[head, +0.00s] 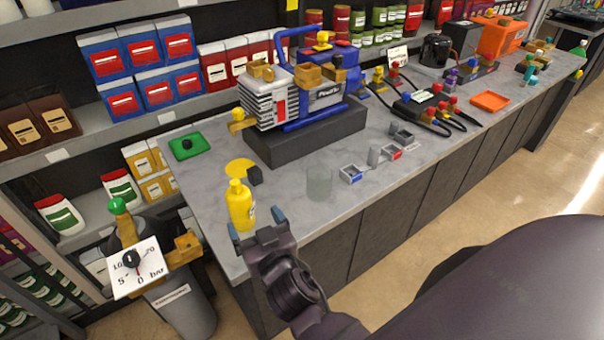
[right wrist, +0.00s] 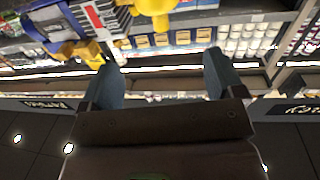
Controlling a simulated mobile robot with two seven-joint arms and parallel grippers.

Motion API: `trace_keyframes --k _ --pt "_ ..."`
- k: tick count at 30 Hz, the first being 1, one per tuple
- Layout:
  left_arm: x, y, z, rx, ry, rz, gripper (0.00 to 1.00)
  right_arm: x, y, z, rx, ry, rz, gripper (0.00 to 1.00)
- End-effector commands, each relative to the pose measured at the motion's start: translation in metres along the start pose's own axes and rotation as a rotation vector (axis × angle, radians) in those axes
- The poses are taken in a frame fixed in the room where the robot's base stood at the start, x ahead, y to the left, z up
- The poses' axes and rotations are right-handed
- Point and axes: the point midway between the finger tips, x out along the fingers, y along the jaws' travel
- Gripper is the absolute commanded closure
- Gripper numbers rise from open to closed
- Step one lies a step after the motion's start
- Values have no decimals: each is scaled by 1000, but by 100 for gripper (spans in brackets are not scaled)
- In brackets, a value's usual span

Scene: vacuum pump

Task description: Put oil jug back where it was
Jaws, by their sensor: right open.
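The oil jug (head: 240,207) is a yellow bottle with a yellow cap. It stands upright near the front left edge of the counter, in front of a flat yellow disc (head: 239,167). A small dark block (head: 255,176) lies at the disc's right edge. My right gripper (head: 256,224) is open and empty, just in front of the jug at the counter edge. Its spread fingers (right wrist: 161,75) also show in the right wrist view, with nothing between them. A yellow shape at that view's top looks like the jug, cut off by the frame. My left gripper is not in view.
The blue vacuum pump (head: 310,90) stands on a dark block behind the jug. A grey tank with a gauge (head: 138,269) stands left of the counter. A green pad (head: 187,146) lies behind.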

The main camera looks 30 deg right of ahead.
Motion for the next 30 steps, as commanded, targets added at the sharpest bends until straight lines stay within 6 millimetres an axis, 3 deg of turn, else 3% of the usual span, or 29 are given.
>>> trace_keyframes --k 4,7,12,18,24,30 --pt "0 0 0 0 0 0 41 -8 12 19 -14 -48 -1 12" --pt "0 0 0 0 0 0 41 -24 32 51 -37 -134 -5 12" --pt "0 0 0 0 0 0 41 -67 76 113 -81 -319 -31 12" --pt "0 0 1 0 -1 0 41 -114 114 159 -111 -485 -72 12" --pt "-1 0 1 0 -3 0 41 -134 128 175 -117 -547 -95 12" --pt "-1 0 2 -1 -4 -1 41 -135 129 176 -118 -550 -96 12"
